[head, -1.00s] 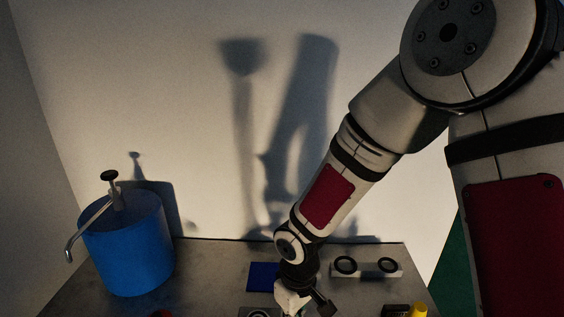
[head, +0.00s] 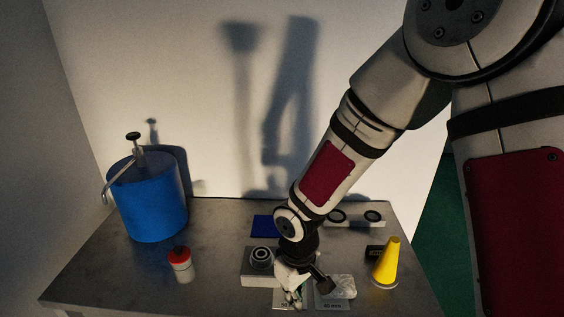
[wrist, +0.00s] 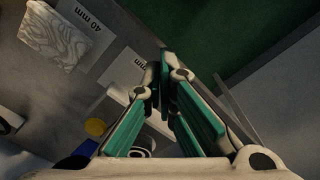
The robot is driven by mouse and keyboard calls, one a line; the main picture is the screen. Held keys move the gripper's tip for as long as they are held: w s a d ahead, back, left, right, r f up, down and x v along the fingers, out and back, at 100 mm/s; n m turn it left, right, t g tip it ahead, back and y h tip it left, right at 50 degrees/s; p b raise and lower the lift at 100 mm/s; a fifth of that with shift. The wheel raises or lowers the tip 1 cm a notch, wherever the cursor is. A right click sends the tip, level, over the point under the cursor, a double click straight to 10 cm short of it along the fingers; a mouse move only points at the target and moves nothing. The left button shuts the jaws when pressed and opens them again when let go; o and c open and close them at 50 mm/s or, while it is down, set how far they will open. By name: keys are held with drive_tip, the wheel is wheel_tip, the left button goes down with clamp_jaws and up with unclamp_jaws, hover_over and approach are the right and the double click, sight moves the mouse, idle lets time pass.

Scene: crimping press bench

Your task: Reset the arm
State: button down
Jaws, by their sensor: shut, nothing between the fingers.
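My gripper (head: 291,297) is low over the front middle of the bench, pointing down, in front of the grey block with a dark ring. Its green-padded fingers (wrist: 166,75) are together in the wrist view, with nothing between them. My arm reaches down from the upper right of the head view. Labelled plates lie by the gripper; one reads "40 mm" (wrist: 88,28) in the wrist view. Whether the fingertips touch the plate below them cannot be told.
A blue drum (head: 147,203) with a spout stands at the left, a red-capped jar (head: 181,265) nearer. The grey block (head: 256,282) is left of my gripper. A pale patterned block (head: 340,287), yellow cone (head: 386,265) and two-ring holder (head: 355,222) are right. The front left bench is clear.

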drive_tip(key=d+r+m+t+h, duration=0.1)
drive_tip(key=d+r+m, duration=0.1)
drive_tip(key=d+r, duration=0.45)
drive_tip(key=d+r+m+t, duration=0.2)
drive_tip(key=d+r, duration=0.2)
drive_tip(key=r, duration=0.6)
drive_tip(key=s+d+r+m+t+y, duration=0.1)
drive_tip(key=s+d+r+m, duration=0.3)
drive_tip(key=s+r, duration=0.8)
drive_tip(key=shift+s+d+r+m+t, duration=0.3)
drive_tip(key=shift+s+d+r+t, duration=0.1)
drive_tip(key=shift+d+t, duration=0.4)
